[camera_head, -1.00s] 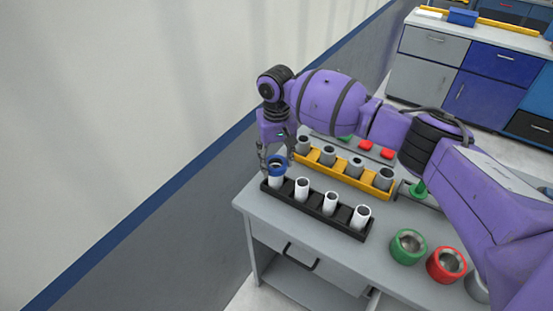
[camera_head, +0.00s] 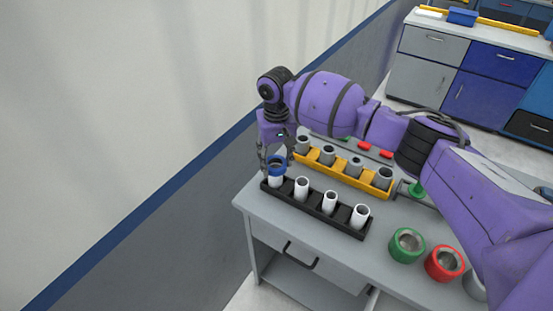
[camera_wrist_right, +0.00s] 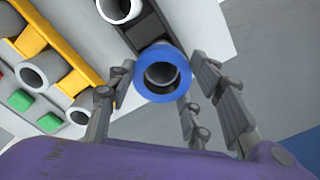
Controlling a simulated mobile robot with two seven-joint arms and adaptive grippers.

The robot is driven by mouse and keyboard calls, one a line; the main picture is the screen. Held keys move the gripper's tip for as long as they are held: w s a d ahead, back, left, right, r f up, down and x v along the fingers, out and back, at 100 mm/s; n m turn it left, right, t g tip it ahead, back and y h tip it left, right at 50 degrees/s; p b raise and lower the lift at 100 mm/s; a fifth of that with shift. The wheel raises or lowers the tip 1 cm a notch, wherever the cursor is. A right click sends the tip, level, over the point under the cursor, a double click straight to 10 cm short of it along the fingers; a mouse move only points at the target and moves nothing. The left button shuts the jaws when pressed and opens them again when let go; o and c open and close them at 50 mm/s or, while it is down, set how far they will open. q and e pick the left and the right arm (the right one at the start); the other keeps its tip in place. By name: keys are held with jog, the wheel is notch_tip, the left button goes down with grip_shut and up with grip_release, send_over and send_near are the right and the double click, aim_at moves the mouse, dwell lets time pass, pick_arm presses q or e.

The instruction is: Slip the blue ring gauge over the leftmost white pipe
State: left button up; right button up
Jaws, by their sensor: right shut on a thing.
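The blue ring gauge (camera_head: 278,164) is at the top of the leftmost white pipe (camera_head: 275,181), which stands in the black rack. My right gripper (camera_head: 276,160) comes from above and is shut on the ring. In the right wrist view the ring (camera_wrist_right: 174,92) sits between the fingers of my right gripper (camera_wrist_right: 160,80), with a pipe mouth showing inside it. I cannot tell how far the ring surrounds the pipe. My left gripper is out of view.
The black rack (camera_head: 318,212) holds several white pipes. Behind it a yellow rack (camera_head: 343,175) holds grey pipes. A green ring (camera_head: 407,245) and a red ring (camera_head: 444,263) lie on the grey table at right. A wall is at left.

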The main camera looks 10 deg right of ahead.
jog(key=shift+f, duration=0.15)
dwell(0.7)
jog(key=o, duration=1.3)
notch_tip(320, 180, up, 12)
